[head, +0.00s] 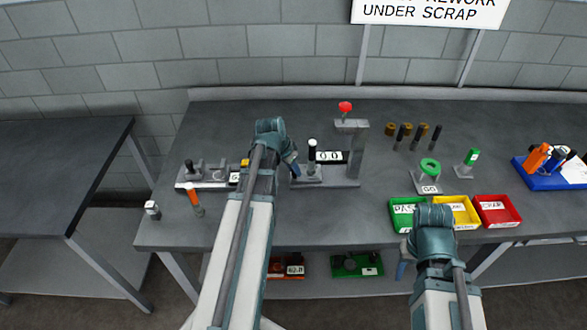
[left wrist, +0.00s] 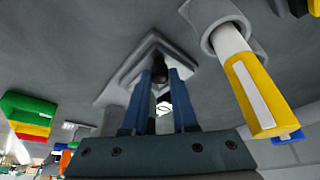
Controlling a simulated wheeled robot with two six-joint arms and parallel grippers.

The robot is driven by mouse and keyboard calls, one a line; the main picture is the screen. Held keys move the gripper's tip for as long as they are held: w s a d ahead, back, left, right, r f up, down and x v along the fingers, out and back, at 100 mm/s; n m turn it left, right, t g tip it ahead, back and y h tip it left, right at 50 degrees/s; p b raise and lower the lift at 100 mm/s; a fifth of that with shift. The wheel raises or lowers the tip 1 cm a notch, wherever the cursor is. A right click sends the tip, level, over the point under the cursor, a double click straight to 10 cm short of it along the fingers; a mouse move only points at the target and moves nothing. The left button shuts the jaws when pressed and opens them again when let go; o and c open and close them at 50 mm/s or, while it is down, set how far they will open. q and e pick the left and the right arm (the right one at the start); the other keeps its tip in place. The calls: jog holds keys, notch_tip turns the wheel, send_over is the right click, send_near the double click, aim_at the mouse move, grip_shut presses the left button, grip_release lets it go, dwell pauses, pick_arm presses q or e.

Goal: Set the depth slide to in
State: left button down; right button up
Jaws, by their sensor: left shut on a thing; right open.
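My left gripper (head: 291,165) reaches down at the bench, between the left fixture (head: 205,185) and the fixture with the 0.0 display (head: 330,157). In the left wrist view its two blue fingers (left wrist: 160,78) are shut on a small dark knob (left wrist: 159,72), which looks like the depth slide's. The knob stands on a grey diamond-shaped base (left wrist: 125,82). The slide's travel and any marks are hidden by the fingers and arm. My right gripper (head: 403,262) is open and empty by the bench's front edge, mostly hidden by its wrist.
A yellow and white handle (left wrist: 248,92) in a grey collar stands close beside the left fingers. Green (head: 402,226), yellow (head: 468,203) and red trays (head: 497,203) sit at the front right. A green ring (head: 429,166) stands behind them. The bench's back left is clear.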

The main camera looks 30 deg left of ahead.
aim_at(320, 178)
dwell(0.8)
pick_arm(q)
jog(key=w+d, duration=0.1)
jog(key=d, duration=0.1)
jog(key=w+d, duration=0.2)
jog(key=d, duration=0.1)
jog(key=w+d, duration=0.1)
jog(key=d, duration=0.1)
jog(key=shift+w+d, duration=0.25)
jog(key=shift+w, duration=0.05)
jog(key=c, duration=0.7)
grip_release()
jog(key=shift+d, duration=0.15)
jog(key=shift+r, duration=0.1)
jog(key=p+v, duration=1.2)
jog(key=v, duration=0.1)
jog(key=shift+s+r+p, duration=0.2)
jog(key=shift+p, duration=0.15)
